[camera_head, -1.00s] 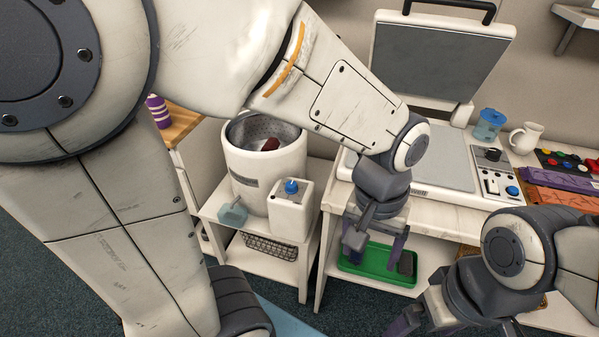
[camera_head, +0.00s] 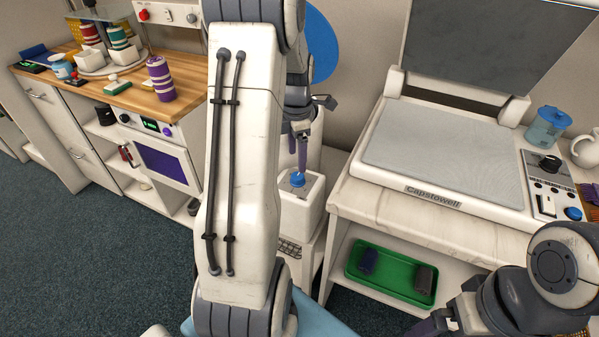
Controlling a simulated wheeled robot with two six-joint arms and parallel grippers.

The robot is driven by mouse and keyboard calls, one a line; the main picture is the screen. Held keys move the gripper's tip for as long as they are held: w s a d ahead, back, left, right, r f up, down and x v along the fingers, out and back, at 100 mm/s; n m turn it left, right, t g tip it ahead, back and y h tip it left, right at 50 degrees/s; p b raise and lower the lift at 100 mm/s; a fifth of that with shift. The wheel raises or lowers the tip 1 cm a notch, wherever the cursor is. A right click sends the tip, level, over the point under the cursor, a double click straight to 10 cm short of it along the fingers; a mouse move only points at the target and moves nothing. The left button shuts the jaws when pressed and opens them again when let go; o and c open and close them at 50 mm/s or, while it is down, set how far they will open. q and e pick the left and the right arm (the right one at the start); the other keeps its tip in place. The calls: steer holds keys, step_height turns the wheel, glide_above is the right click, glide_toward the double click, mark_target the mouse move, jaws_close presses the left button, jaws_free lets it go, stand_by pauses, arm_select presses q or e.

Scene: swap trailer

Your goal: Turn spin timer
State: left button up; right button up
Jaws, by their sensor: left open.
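The spin timer looks like the blue knob (camera_head: 297,180) on top of a white box (camera_head: 301,209) at the front of the white spinner tub (camera_head: 314,150). My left arm hides most of the tub and its opening. My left gripper (camera_head: 298,160) is open, with its purple fingers pointing down right at the knob. I cannot tell whether they touch it. My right gripper (camera_head: 436,326) is at the bottom right, partly cut off, and its jaws do not show clearly.
A blue round disc (camera_head: 322,45) stands behind my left arm. To the right is a counter with a flat press (camera_head: 440,150) and its raised lid. A green tray (camera_head: 390,275) sits on the shelf below. A wooden counter (camera_head: 130,98) with a purple striped cup (camera_head: 160,78) is at left.

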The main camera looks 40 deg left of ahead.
mark_target(298, 176)
arm_select(q)
step_height(298, 176, down, 7)
steer(key=shift+r, duration=0.15)
jaws_close()
steer(key=shift+d, duration=0.1)
steer(key=shift+r+m, duration=0.1)
steer(key=shift+m, duration=0.2)
